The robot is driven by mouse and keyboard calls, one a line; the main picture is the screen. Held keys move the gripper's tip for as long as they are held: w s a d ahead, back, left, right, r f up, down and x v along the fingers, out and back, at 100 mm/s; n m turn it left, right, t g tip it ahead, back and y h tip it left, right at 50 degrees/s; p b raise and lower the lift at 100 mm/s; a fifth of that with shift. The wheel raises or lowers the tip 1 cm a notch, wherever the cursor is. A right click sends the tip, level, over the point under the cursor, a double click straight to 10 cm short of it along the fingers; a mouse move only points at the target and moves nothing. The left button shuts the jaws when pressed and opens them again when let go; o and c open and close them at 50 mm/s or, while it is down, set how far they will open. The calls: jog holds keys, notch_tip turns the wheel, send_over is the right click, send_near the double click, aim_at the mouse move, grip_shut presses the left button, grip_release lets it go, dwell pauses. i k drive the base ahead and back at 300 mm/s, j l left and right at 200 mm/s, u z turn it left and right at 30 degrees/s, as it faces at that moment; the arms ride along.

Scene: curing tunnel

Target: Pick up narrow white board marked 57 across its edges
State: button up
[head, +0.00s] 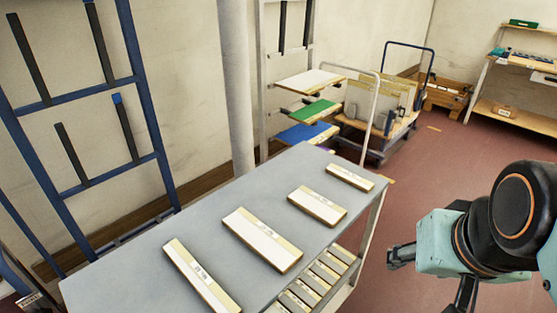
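Several white-faced boards with tan edges lie flat and apart in a row on a grey table (150,255). The nearest is a long narrow board (203,278), cut by the bottom frame edge. Behind it lie a wide board (262,241), a mid-sized board (317,206) and a small narrow board (350,177). Their dark marks are too small to read, so I cannot tell which is marked 57. My gripper (428,284) is at the lower right, off the table's right side, with its dark fingers spread apart and no board visible between them.
A blue rack (70,90) stands to the left. Beyond the table are a rack with white, green and blue boards (315,110), a loaded cart (372,124) and a shelf (515,118). A slatted lower shelf (318,283) sits under the table. Red floor at right is clear.

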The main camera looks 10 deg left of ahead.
aim_at(277, 252)
jog(key=z, duration=0.55)
jog(key=k, duration=0.2)
jog(key=u, duration=1.55)
